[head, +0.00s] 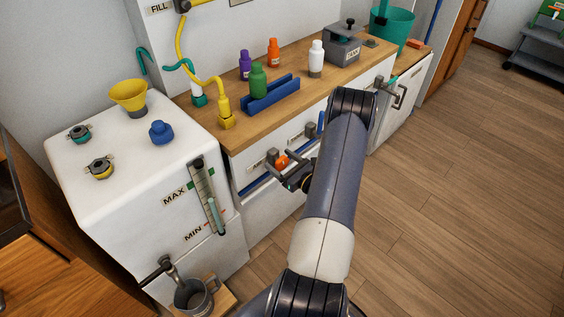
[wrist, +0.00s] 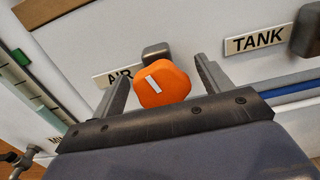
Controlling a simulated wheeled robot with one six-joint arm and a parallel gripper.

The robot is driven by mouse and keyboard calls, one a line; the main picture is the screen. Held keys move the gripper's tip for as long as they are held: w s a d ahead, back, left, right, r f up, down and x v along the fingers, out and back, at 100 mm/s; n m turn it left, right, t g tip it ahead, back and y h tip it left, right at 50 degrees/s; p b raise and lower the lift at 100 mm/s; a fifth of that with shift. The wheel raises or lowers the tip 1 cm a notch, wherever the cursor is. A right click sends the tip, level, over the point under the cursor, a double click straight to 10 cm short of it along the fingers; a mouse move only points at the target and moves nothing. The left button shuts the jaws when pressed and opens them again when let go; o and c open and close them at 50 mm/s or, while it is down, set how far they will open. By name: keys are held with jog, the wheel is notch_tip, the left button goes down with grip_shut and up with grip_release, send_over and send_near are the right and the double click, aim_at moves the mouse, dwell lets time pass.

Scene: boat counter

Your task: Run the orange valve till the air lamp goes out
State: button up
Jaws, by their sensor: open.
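The orange valve knob (wrist: 163,86), with a pale stripe on its face, sits between the two fingers of my gripper (wrist: 160,72) in the wrist view. The fingers are open, one on each side of it; I cannot tell whether either touches it. The AIR label (wrist: 115,76) is behind, partly hidden by the left finger and the knob. A dark grey block (wrist: 157,52) is above the knob; I cannot tell whether it is the air lamp, and no lit lamp is clear. In the head view, the orange valve (head: 282,162) shows at my gripper (head: 284,170), on the counter front.
The TANK label (wrist: 258,40) is to the right on the same panel, with a blue pipe (wrist: 292,88) below. The white tank (head: 130,165) with a level gauge stands at left. Bottles and a blue rack (head: 270,96) stand on the wooden counter (head: 228,135). The floor at right is clear.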

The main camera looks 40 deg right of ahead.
jog(key=shift+c, duration=0.3)
jog(key=c, duration=0.9)
jog(key=shift+d+m+b, duration=0.1)
jog(key=shift+m+b, duration=0.55)
jog(key=shift+m, duration=0.85)
jog(key=o, duration=1)
jog(key=shift+c, duration=0.2)
jog(key=shift+s, duration=0.1)
jog(key=s, duration=1)
jog(key=shift+s+d+b, duration=0.3)
jog(key=shift+s+d, duration=0.05)
jog(key=shift+d, duration=0.05)
jog(key=shift+w, duration=0.1)
